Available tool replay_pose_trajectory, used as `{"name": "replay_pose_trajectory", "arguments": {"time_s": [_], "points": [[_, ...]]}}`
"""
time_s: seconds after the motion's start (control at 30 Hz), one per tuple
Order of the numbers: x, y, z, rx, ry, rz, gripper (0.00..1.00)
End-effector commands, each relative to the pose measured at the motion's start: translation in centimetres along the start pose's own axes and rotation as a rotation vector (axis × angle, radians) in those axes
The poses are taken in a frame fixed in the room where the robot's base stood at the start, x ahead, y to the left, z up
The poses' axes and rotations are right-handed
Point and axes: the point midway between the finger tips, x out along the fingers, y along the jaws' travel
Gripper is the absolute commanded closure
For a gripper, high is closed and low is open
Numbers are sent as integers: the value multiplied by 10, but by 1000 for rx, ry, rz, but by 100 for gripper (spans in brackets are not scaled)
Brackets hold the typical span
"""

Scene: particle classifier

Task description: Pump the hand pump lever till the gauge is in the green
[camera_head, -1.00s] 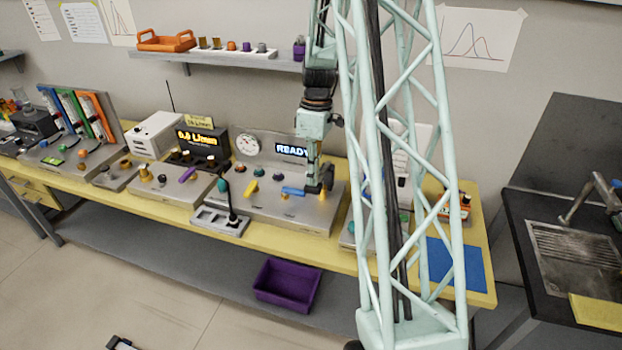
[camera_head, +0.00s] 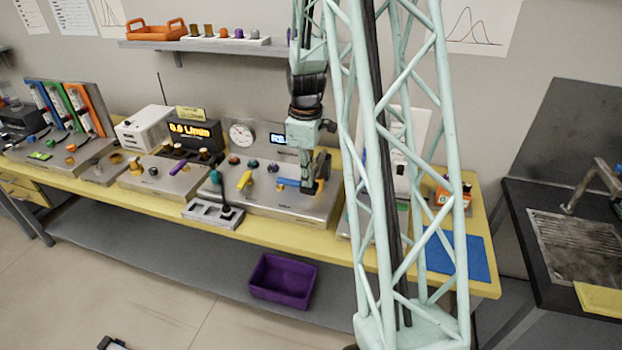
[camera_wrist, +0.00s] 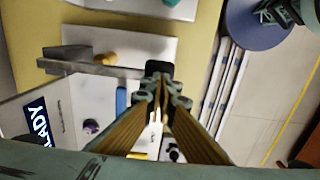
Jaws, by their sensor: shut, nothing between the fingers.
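The hand pump (camera_head: 206,214) is a light grey block at the bench's front edge. Its lever (camera_head: 221,196), a dark rod with a teal top, stands up tilted to the left. The round white gauge (camera_head: 241,133) is on the upright panel behind; its needle is too small to read. My gripper (camera_head: 308,188) is shut and empty, pointing down over the right part of the grey console, right of the lever and apart from it. In the wrist view my gripper (camera_wrist: 159,80) shows its brown fingers closed together; I cannot clearly make out the pump lever there.
The console (camera_head: 285,208) carries a yellow handle (camera_head: 244,180), a blue handle (camera_head: 288,182) and small knobs near my gripper. A display (camera_head: 281,140) stands behind. A purple bin (camera_head: 283,280) is below the bench, and a blue mat (camera_head: 462,257) lies to the right.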

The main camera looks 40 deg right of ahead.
Motion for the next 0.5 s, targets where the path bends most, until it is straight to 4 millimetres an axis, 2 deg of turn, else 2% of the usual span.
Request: {"name": "replay_pose_trajectory", "arguments": {"time_s": [0.5], "points": [[43,-7,-5,-8,0,-2,100]]}}
